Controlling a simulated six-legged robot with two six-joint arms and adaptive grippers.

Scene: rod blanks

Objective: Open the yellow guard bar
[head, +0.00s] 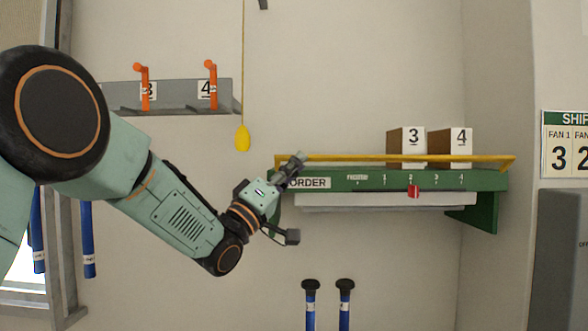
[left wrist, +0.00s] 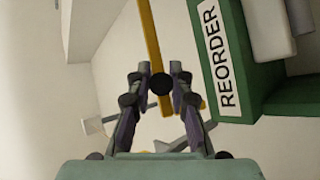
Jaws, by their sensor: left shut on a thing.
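The yellow guard bar (head: 350,157) runs level across the front of the green shelf marked REORDER (head: 335,181), in front of two white-faced boxes. My left gripper (head: 298,160) is at the bar's left end in the head view. In the left wrist view the bar (left wrist: 148,35) comes down between the fingers, with a dark round knob (left wrist: 160,84) between the fingertips (left wrist: 160,76). The left gripper is shut on the bar at this knob. The fingers hide part of the bar's left end. My right gripper is in neither view.
Boxes 3 (head: 413,138) and 4 (head: 461,137) stand on the green shelf. A red tab (head: 413,192) sits on its front. A yellow pull (head: 242,138) hangs on a cord. A grey rack (head: 180,94) has orange levers. Blue rods (head: 310,310) stand below.

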